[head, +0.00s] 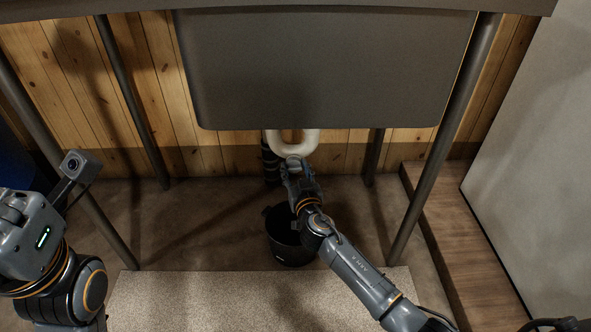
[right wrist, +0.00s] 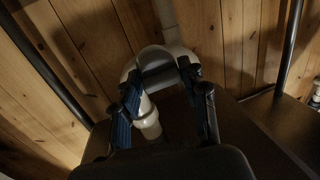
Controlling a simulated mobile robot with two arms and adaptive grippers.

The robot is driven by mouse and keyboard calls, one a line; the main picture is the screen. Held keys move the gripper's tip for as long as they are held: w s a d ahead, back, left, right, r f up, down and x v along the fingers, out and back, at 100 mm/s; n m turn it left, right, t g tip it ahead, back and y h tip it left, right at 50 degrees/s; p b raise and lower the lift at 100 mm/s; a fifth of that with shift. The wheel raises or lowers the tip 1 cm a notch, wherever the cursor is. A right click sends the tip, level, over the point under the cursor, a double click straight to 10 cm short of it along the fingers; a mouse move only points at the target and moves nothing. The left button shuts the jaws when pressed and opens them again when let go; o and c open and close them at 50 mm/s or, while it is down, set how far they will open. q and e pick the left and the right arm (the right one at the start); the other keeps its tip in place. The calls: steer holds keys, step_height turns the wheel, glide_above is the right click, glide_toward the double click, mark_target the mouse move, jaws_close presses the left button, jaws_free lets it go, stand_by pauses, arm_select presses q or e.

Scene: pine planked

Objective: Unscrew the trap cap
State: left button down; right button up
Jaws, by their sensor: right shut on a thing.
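The white U-shaped trap (head: 293,145) hangs under the grey sink, near the middle of the head view. It also shows in the right wrist view (right wrist: 150,58), with its pipe going up to the wall. My right gripper (head: 292,165) reaches up to the bottom of the trap from below and is shut on the trap cap.
A black bucket (head: 287,248) stands on the floor below the trap, partly behind my right arm. The grey sink basin (head: 330,70) is above, with metal legs (head: 130,100) at both sides. A pale mat (head: 230,300) lies in front. A wooden step (head: 450,230) is at right.

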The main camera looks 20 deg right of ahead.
steer(key=shift+s, duration=0.1)
jaws_close()
steer(key=shift+s+a, duration=0.2)
steer(key=shift+s, duration=0.4)
steer(key=shift+s+a, duration=0.2)
steer(key=shift+s, duration=0.35)
steer(key=shift+s+a, duration=0.2)
steer(key=shift+s, duration=0.6)
steer(key=shift+s+a, duration=0.25)
steer(key=shift+s, duration=0.55)
steer(key=shift+s+a, duration=0.2)
steer(key=shift+s, duration=0.6)
